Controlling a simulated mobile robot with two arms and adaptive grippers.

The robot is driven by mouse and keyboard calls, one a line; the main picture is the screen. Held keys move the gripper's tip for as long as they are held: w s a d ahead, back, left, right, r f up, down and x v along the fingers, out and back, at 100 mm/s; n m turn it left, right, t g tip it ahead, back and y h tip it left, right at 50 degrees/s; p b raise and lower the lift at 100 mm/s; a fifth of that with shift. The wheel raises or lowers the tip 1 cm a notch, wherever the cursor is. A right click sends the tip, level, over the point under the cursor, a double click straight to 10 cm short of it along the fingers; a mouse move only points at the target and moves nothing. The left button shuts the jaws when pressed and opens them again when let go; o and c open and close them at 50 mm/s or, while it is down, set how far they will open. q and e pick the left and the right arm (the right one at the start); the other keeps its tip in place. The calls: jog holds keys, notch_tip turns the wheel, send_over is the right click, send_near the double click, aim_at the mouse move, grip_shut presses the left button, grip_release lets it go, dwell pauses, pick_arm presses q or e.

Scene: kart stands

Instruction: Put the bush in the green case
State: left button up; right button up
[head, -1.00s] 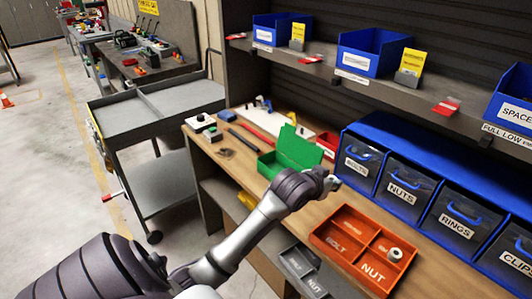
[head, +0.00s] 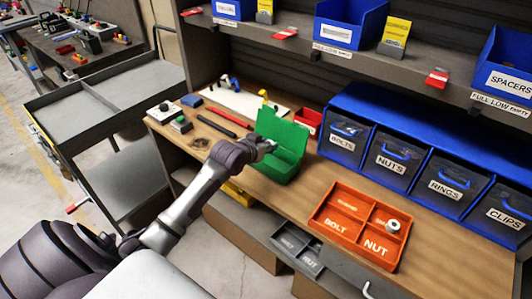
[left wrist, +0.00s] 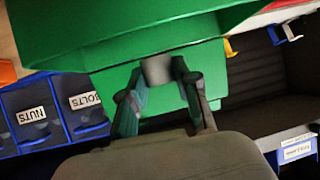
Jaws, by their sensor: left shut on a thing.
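The green case (head: 283,128) stands open on the wooden workbench, its lid raised. My left gripper (head: 268,146) is at the case's front left, over or beside its opening; the head view does not settle which. In the left wrist view the fingers (left wrist: 160,88) are shut on a small grey cylinder, the bush (left wrist: 157,70). The green case (left wrist: 120,35) fills the top of that view, close beyond the bush. Contact between bush and case cannot be told. My right gripper is not in view.
An orange divided tray (head: 322,222) holds a round whitish part (head: 393,226). Blue drawers (head: 398,158) line the back right. A red bin (head: 309,121) is beside the case. Small tools lie left of it.

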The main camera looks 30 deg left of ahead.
pick_arm(q)
notch_tip(320, 180, down, 3)
jog(key=shift+f, duration=0.85)
jog(key=shift+s, duration=0.1)
jog(key=o, duration=0.8)
jog(key=shift+s+d+f, duration=0.1)
jog(key=shift+f, duration=0.05)
jog(key=shift+o, duration=0.2)
jog(key=shift+r, duration=0.25)
jog(key=r+v, duration=0.1)
jog(key=v, duration=1.1)
jog(key=shift+w, duration=0.25)
